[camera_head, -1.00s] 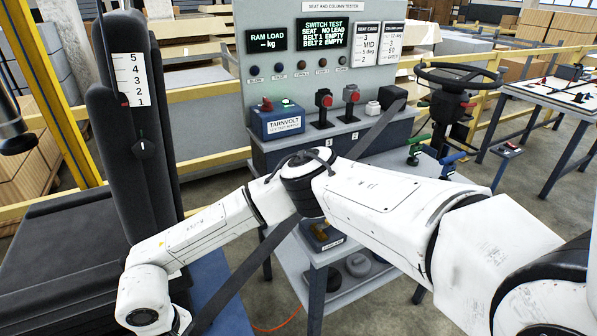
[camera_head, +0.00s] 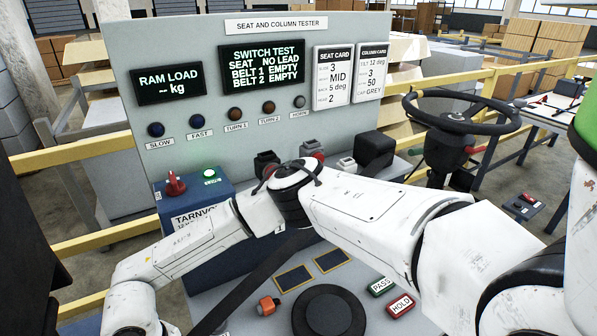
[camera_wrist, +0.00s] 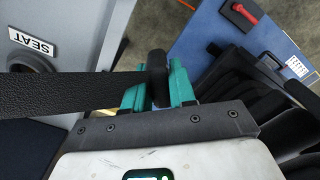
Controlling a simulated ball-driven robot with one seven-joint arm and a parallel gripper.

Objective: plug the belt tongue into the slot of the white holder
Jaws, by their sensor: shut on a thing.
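In the wrist view my gripper (camera_wrist: 157,88) has teal fingers shut on a dark piece at the end of the black belt (camera_wrist: 70,92). The strap runs off to the left; the tongue's metal is not clear. In the head view the belt (camera_head: 255,285) slants down left behind my arm, and my gripper is out of the frame. A small white block (camera_head: 346,164) stands on the tester's ledge, partly behind my arm; I cannot tell whether it is the white holder, and no slot shows.
The tester panel's screen (camera_head: 262,67) reads both belts empty. A steering wheel (camera_head: 462,115) stands at right. A round black disc (camera_head: 328,312) and PASS and HOLD buttons lie below. In the wrist view a SEAT-labelled grey panel (camera_wrist: 75,20) is upper left, a blue panel (camera_wrist: 215,30) upper right.

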